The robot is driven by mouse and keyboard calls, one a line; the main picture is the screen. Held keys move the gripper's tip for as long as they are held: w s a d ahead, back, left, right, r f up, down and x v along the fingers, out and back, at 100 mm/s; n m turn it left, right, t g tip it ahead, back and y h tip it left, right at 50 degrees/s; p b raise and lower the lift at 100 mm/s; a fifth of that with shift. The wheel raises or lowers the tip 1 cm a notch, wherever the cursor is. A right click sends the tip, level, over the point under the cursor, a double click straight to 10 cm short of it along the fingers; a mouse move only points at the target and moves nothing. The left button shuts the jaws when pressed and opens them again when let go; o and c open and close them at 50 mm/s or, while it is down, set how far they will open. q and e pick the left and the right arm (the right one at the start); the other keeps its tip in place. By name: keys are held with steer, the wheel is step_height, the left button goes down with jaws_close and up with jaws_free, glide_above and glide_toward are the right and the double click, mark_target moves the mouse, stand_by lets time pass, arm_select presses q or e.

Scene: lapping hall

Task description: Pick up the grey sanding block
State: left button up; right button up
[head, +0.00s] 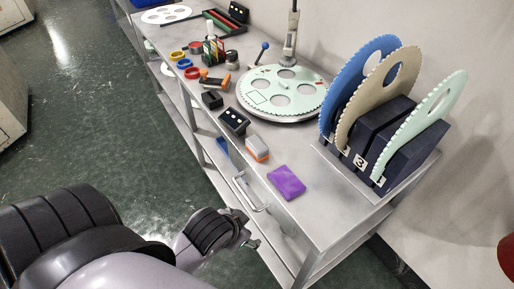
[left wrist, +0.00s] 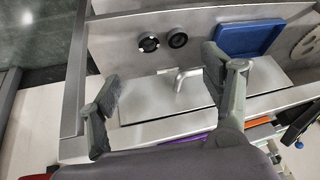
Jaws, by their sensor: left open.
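The grey sanding block (head: 257,146) lies on the bench top near its front edge, grey above with an orange layer below. It sits between a purple block and a dark case with light dots. My left gripper (head: 248,231) is in front of the bench, apart from the sanding block and nearer the camera. In the left wrist view, my left gripper (left wrist: 162,80) is open and empty, its fingers spread before a metal handle (left wrist: 184,78). An orange edge at the lower right there may be the sanding block; I cannot tell. My right gripper is not in view.
The purple block (head: 287,182) lies close by on the bench (head: 318,217). The dark case (head: 234,121) is on the other side. A round plate with holes (head: 284,92) and a rack of toothed discs (head: 393,140) stand behind. A blue tray (left wrist: 250,38) shows in the wrist view.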

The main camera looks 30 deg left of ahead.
arm_select(q)
steer(key=w+a+r+m+t, duration=0.3)
steer(key=w+r+m+t, duration=0.4)
steer(key=w+r+t, duration=1)
steer(key=d+r+m+g+h, duration=0.4)
steer(key=d+r+m+h, duration=0.2)
steer(key=r+m+h, duration=0.3)
steer(key=d+r+m+g+h, duration=0.3)
steer(key=d+r+m+h, duration=0.2)
steer(key=r+m+h, duration=0.45)
steer(key=m+g+y, duration=1.1)
steer(key=m+y, duration=0.2)
steer(key=y, duration=0.3)
glide_toward(256, 143)
steer(key=p+x, duration=0.2)
steer(key=x, duration=0.3)
steer(key=shift+f, duration=0.1)
steer(key=shift+p+x, duration=0.8)
steer(key=shift+x, duration=1.8)
steer(key=shift+d, duration=0.1)
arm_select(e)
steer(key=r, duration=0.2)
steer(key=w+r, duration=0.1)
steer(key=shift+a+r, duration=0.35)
